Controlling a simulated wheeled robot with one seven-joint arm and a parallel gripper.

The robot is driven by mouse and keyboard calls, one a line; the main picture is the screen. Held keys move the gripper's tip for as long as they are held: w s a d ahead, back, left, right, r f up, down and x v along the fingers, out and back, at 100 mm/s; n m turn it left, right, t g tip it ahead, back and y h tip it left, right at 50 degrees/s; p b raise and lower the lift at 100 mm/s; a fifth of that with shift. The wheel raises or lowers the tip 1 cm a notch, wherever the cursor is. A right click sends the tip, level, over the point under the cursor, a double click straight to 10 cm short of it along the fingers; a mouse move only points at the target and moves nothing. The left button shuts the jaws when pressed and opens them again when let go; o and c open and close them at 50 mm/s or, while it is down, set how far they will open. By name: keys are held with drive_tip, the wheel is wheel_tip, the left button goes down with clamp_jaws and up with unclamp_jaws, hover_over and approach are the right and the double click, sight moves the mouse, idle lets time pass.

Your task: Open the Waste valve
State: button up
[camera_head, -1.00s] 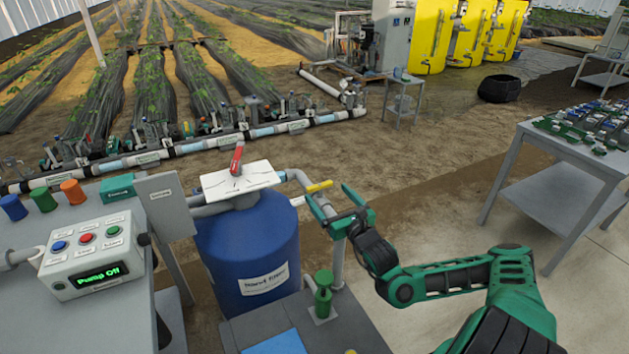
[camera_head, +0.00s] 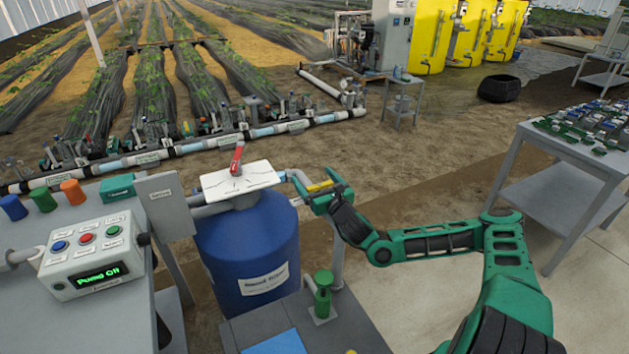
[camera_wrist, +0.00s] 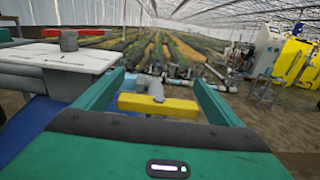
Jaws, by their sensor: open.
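A yellow valve handle (camera_head: 318,187) sits on a grey pipe to the right of the blue drum (camera_head: 248,262). I cannot read a Waste label on it. In the wrist view the yellow handle (camera_wrist: 158,104) lies crosswise between the two green fingers of my gripper (camera_wrist: 157,84). My gripper (camera_head: 310,190) is open around the handle, and a gap shows at least on the right side. In the head view the fingers partly hide the handle. A red lever (camera_head: 237,159) stands on a white plate (camera_head: 240,180) on top of the drum.
A control box (camera_head: 92,255) reading "Pump Off" stands on the grey bench at left. A grey table (camera_head: 570,150) is at right. Open ground lies behind the valve.

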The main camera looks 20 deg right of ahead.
drive_tip(key=shift+c, duration=0.6)
drive_tip(key=c, duration=0.9)
drive_tip(key=shift+d, duration=0.15)
drive_tip(key=shift+c, duration=0.2)
